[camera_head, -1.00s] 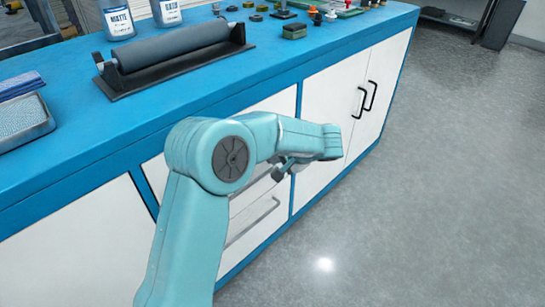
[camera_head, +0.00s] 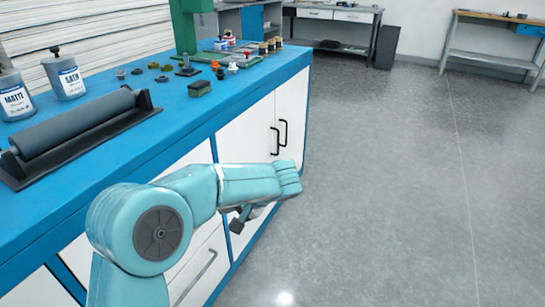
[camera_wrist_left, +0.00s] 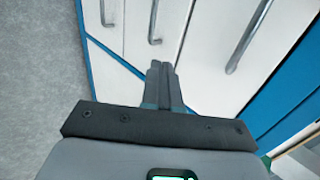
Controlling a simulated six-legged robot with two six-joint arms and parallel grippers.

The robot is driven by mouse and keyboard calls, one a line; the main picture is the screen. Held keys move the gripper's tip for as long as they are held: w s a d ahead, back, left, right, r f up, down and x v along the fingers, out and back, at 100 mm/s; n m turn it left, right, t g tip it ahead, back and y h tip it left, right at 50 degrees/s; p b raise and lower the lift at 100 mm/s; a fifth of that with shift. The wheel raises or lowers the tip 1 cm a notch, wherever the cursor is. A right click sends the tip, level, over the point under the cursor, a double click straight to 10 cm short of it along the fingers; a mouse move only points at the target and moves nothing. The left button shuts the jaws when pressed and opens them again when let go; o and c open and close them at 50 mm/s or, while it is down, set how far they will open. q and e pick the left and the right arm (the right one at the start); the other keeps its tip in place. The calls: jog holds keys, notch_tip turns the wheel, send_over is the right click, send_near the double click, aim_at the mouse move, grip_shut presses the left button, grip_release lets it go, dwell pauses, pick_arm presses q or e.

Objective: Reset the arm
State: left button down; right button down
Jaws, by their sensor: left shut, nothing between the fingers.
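My left arm is bent in front of the blue-topped bench (camera_head: 235,100), over its white cabinet fronts. My left gripper (camera_wrist_left: 160,68) is shut and empty in the left wrist view, its two dark fingers together, with white doors and bar handles behind them. In the head view only a small dark part of the left gripper (camera_head: 237,225) shows below the forearm, in front of the cabinets. My right arm and gripper are not in view.
A dark roller (camera_head: 75,125) in a black cradle lies on the bench, with a MATTE can (camera_head: 15,98) and a SATIN can (camera_head: 68,78) behind it. Several small parts and a green press (camera_head: 187,30) stand farther along. The grey floor (camera_head: 400,190) at the right is clear.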

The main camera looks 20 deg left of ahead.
pick_arm(q)
jog(key=s+d+f+m+g+h, duration=0.1)
jog(key=s+d+f+h, duration=0.15)
jog(key=f, duration=0.45)
jog(key=s+d+f+m+h, duration=0.1)
jog(key=s+d+f+h, duration=0.2)
jog(key=f, duration=0.4)
jog(key=s+d+f+m+g+h, duration=0.1)
jog(key=s+d+f+h, duration=0.1)
jog(key=d+f, duration=0.4)
jog(key=s+d+f+n+t+h, duration=0.1)
jog(key=s+d+f+n+h, duration=0.25)
jog(key=s+f, duration=0.35)
jog(key=s+d+f+n+t+h, duration=0.1)
jog(key=s+d+f+n+h, duration=0.15)
jog(key=s+d+f, duration=0.4)
notch_tip(320, 180, up, 30)
jog(key=s+a+p, duration=0.1)
jog(key=s+p, duration=0.1)
jog(key=p, duration=2.7)
jog(key=shift+s+a+r, duration=0.25)
jog(key=shift+s, duration=0.15)
